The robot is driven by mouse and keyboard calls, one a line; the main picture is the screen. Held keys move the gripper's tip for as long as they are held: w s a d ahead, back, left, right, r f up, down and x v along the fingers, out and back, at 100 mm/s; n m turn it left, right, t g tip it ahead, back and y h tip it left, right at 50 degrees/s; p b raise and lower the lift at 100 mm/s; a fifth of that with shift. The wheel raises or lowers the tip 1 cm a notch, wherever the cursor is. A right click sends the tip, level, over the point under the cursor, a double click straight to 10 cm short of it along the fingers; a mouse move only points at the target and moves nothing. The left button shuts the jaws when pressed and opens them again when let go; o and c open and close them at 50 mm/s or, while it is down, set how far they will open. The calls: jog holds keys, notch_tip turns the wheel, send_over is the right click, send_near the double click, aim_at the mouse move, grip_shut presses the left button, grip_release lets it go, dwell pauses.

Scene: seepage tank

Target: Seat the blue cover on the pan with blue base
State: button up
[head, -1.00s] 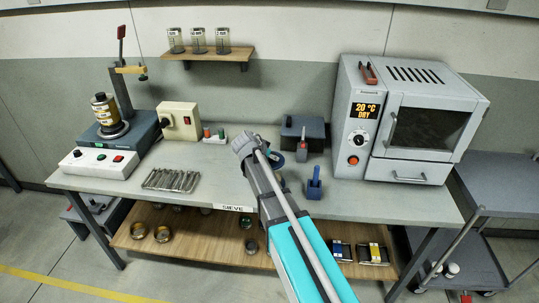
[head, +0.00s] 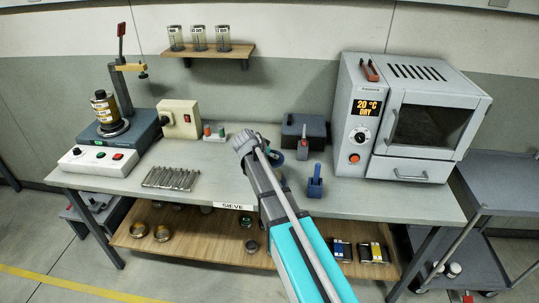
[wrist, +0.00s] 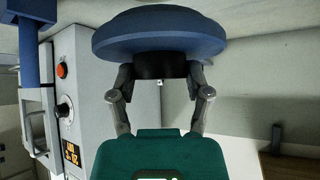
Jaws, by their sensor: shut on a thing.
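The blue cover (wrist: 160,35) is a wide round disc with a black knob (wrist: 160,66) in the wrist view. My gripper (wrist: 160,75) has its two grey fingers closed on the knob, and the cover fills the top of that view. In the head view my arm hides most of the gripper and the cover. I cannot single out the pan with blue base; several small round pans and rings (head: 162,232) stand on the wooden lower shelf, some behind my arm.
On the bench are a row of metal rods (head: 170,179), a blue holder (head: 315,187), a dark box (head: 304,132) and a grey oven (head: 415,130) at the right. A shaker with a brass stack (head: 104,107) stands left.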

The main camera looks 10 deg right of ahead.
jog(key=shift+f+b, duration=1.9)
jog(key=shift+f, duration=0.3)
jog(key=shift+f+b, duration=1)
jog(key=o, duration=1.3)
jog(key=shift+r, duration=0.2)
